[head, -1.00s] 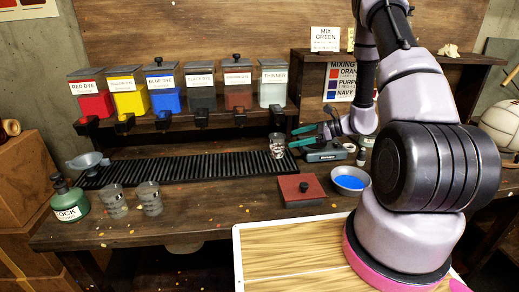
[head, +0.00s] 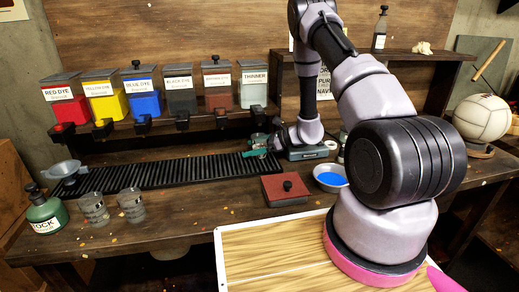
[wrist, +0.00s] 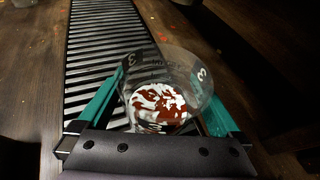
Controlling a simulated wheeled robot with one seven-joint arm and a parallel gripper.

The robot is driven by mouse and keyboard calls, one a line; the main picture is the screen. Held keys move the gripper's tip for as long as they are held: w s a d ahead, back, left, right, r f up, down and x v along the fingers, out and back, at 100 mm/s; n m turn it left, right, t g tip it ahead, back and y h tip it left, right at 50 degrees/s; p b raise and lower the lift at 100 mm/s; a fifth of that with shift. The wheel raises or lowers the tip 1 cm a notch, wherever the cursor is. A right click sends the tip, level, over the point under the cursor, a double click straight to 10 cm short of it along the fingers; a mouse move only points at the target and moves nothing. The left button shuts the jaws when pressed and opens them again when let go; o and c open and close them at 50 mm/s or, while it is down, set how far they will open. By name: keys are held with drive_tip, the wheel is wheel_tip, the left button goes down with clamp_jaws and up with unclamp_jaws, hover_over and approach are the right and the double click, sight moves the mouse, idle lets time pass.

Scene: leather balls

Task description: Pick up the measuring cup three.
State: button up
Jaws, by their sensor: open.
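The clear measuring cup marked 3 (wrist: 165,75) stands at the right end of the black slatted rack. Red and white patches show inside it. My gripper (wrist: 162,92) is open, with one teal finger on each side of the cup; I cannot tell whether either finger touches it. In the head view my gripper (head: 258,147) is low over the rack's right end, and the cup there is mostly hidden by it.
Two other clear cups (head: 94,207) (head: 131,205) stand front left by a green bottle (head: 45,212). A red lidded box (head: 285,190) and blue-filled bowl (head: 330,177) sit right. Dye dispensers (head: 143,100) line the back shelf above the rack (head: 165,173).

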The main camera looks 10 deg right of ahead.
drive_tip(key=shift+a, duration=0.1)
drive_tip(key=shift+c, duration=0.3)
drive_tip(key=c, duration=1.5)
drive_tip(key=shift+r, duration=0.15)
